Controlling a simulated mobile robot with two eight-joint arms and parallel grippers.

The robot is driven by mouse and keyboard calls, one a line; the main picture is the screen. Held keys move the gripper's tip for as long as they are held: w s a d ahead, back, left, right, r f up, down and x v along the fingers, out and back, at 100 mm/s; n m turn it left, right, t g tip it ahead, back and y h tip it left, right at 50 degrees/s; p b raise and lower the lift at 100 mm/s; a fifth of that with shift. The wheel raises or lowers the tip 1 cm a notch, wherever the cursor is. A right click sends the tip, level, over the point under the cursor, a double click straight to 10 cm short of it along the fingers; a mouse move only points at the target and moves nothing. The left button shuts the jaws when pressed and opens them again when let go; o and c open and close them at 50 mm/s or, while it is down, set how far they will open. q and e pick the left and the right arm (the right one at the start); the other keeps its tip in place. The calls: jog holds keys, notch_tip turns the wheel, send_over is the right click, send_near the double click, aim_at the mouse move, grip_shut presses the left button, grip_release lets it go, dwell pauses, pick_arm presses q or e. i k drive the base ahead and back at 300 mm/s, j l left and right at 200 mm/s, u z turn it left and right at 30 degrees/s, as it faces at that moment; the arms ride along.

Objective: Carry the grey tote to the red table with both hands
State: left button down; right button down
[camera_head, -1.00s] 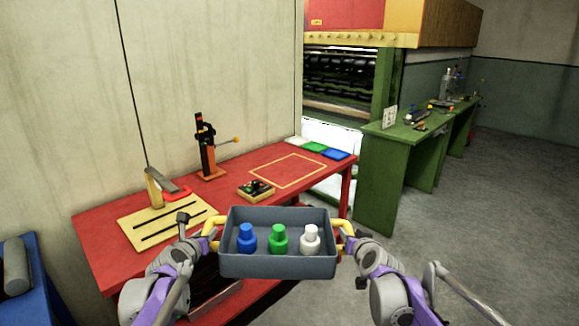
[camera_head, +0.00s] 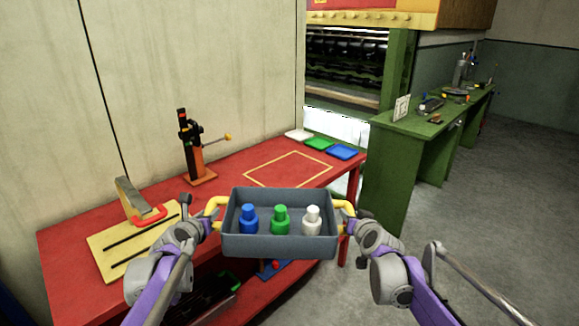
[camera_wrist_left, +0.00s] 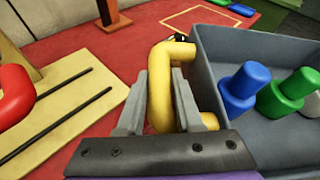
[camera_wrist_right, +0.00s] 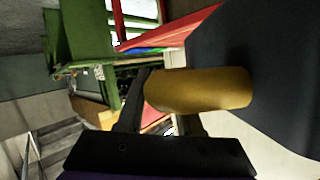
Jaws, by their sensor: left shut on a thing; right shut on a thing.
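The grey tote (camera_head: 280,245) is held up in front of the red table (camera_head: 80,265), overlapping its near edge in the head view. It looks about level and carries a blue bottle (camera_head: 248,219), a green bottle (camera_head: 281,220) and a white bottle (camera_head: 312,221), all upright. My left gripper (camera_head: 208,222) is shut on the tote's left yellow handle, which shows between the fingers in the left wrist view (camera_wrist_left: 160,90). My right gripper (camera_head: 352,224) is shut on the right yellow handle, also in the right wrist view (camera_wrist_right: 200,90). A yellow outlined rectangle (camera_head: 290,153) on the tabletop is empty.
White, green (camera_head: 318,143) and blue (camera_head: 342,152) pads lie at the table's far right. A black-and-orange clamp stand (camera_head: 195,150) and a wooden slotted board (camera_head: 130,245) occupy its left part. A green bench (camera_head: 395,170) stands at right. Open floor lies right of the table.

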aim_at(288, 170)
jog(key=i+l, duration=0.1)
jog(key=i, duration=0.7)
jog(key=i+l, duration=0.1)
jog(key=i, duration=0.7)
